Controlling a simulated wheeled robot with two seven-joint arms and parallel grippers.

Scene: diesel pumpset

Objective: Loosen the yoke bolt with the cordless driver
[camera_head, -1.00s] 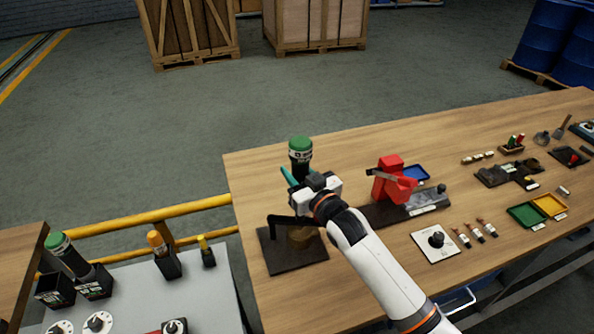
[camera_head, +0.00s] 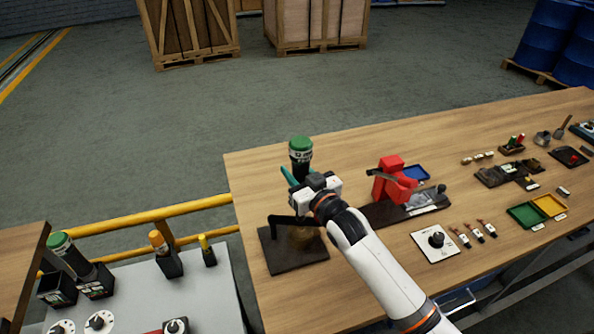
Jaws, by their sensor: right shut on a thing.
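My right gripper (camera_head: 306,184) is shut on a dark driver with a green top (camera_head: 300,152), held upright over the left part of the wooden bench. Below it is a dark base plate (camera_head: 291,252) carrying a black arm (camera_head: 286,220) and a brownish round part (camera_head: 302,238). The driver's lower end and any yoke bolt are hidden behind my gripper and wrist, so I cannot tell whether they touch. A second green-topped tool (camera_head: 66,252) leans in a black holder on the grey table at the left. My left gripper is not in view.
A red vise-like part (camera_head: 392,180) stands on a dark plate just right of my wrist. A yellow rail (camera_head: 160,213) runs between the tables.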

